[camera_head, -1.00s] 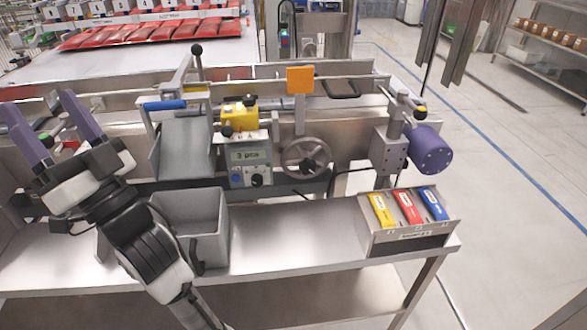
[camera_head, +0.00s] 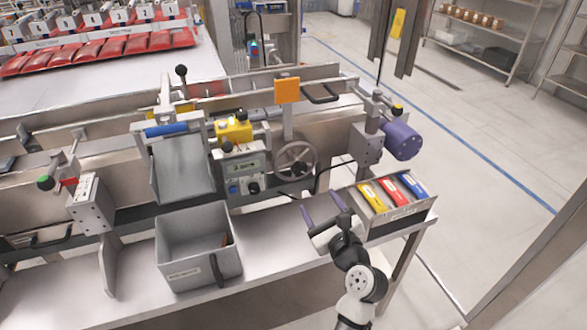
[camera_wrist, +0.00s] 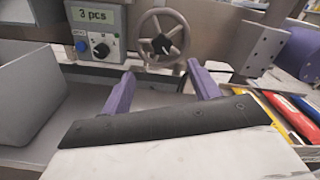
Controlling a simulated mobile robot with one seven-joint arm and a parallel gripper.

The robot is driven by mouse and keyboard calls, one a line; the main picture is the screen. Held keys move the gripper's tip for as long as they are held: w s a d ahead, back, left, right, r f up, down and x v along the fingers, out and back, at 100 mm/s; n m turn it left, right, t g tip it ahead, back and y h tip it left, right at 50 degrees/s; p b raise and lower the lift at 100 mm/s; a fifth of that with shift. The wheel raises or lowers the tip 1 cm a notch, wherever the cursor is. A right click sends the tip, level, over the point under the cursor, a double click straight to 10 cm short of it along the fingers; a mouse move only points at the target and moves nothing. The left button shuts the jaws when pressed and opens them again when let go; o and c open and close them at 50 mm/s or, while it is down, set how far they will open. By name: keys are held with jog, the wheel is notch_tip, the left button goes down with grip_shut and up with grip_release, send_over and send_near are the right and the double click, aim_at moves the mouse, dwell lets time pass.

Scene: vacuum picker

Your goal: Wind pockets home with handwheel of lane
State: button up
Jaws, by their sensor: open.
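The handwheel (camera_head: 296,160) is a grey spoked wheel on the front of the lane, right of the control box. It also shows in the wrist view (camera_wrist: 163,38) with a dark hub, beyond my fingertips. My gripper (camera_head: 322,207) has two purple fingers, spread apart and empty. It is over the bench, below and a little right of the handwheel, not touching it. In the wrist view the gripper (camera_wrist: 160,85) points toward the wheel. The control box (camera_head: 243,175) has a lit display, reading "3 pcs" in the wrist view. I cannot make out the pockets.
A tray (camera_head: 400,222) with yellow, red and blue packs stands right of my gripper. A grey bin (camera_head: 200,262) stands on the bench at left. A purple cylinder (camera_head: 402,141) projects at the lane's right end. The bench between bin and tray is clear.

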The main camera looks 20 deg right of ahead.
aim_at(301, 171)
jog(key=w+p, duration=0.2)
jog(key=w, duration=1.1)
jog(key=shift+w+f, duration=0.15)
jog(key=shift+w, duration=0.05)
jog(key=c, duration=1)
